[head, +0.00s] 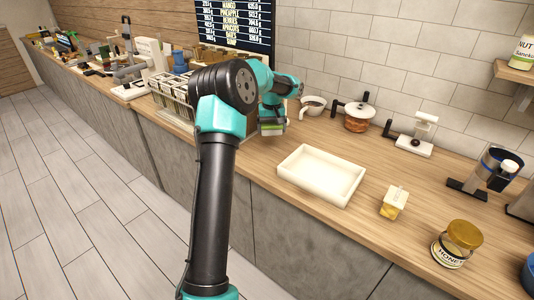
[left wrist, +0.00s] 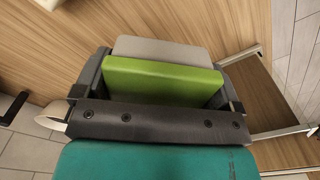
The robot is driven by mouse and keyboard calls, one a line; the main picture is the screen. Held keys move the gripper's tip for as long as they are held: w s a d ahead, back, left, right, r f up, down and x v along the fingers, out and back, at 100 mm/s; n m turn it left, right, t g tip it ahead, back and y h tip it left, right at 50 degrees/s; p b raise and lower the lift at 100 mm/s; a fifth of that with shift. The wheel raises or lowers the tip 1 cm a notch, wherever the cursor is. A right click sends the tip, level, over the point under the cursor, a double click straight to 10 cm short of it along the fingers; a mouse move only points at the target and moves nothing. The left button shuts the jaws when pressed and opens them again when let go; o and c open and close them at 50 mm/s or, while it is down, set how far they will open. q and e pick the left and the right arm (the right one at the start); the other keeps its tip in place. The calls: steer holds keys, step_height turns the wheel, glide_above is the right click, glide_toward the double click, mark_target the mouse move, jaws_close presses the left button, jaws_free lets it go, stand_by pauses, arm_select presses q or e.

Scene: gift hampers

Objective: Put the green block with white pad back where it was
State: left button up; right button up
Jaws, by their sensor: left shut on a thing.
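The green block with white pad (left wrist: 165,85) is between the fingers of my left gripper (left wrist: 167,72), with its pale pad (left wrist: 172,50) on the far side in the left wrist view. In the head view, my left gripper (head: 272,122) holds the green block (head: 271,128) at the counter, left of the white tray. Whether the block touches the counter cannot be told. My right gripper is out of view.
An empty white tray (head: 322,174) lies on the wooden counter. A yellow-and-white container (head: 394,203) and a honey jar (head: 457,244) stand to its right. A white cup (head: 312,106), a pot (head: 357,117) and a white device (head: 414,143) stand behind. A rack (head: 172,99) is at left.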

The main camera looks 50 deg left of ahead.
arm_select(q)
steer(key=shift+s+a+f, duration=0.1)
steer(key=shift+s+a, duration=0.35)
steer(key=shift+a, duration=0.4)
steer(key=shift+f, duration=0.1)
glide_above(267, 153)
steer(key=shift+w+a+f, duration=0.1)
steer(key=shift+f, duration=2.3)
steer(key=shift+f, duration=0.1)
steer(key=shift+f, duration=2.4)
steer(key=shift+f, duration=0.15)
steer(key=o, duration=0.6)
